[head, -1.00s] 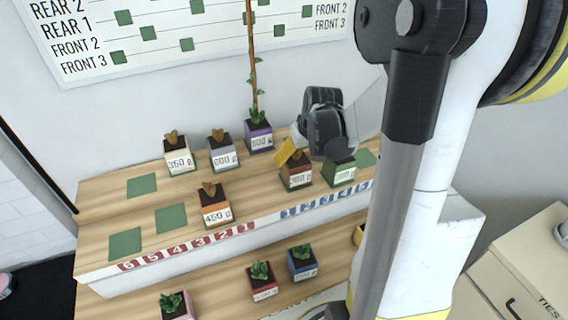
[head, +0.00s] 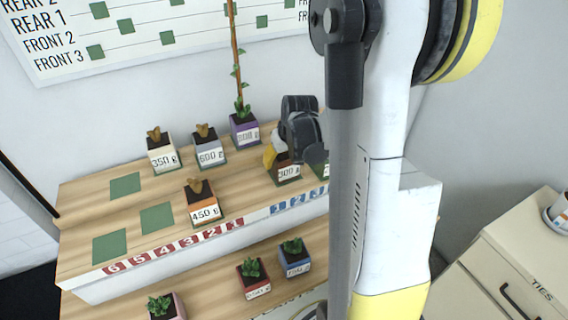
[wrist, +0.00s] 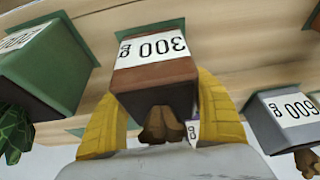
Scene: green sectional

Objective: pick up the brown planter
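The brown planter (wrist: 155,83), labelled 300 g and holding a small brown plant, sits on a green square on the upper wooden shelf. In the head view the brown planter (head: 288,172) is partly hidden by my gripper (head: 276,155), which reaches down over it from above. In the wrist view the yellow fingers of my gripper (wrist: 158,92) are spread, one on each side of the planter. They are very close to its sides; I cannot tell whether they touch.
A green planter (wrist: 45,65) stands close on one side, and a grey 600 g planter (head: 210,152) on the other. The purple planter (head: 244,130) with a tall stem stands behind. The orange 450 g planter (head: 204,205) is in front. Empty green squares lie at left.

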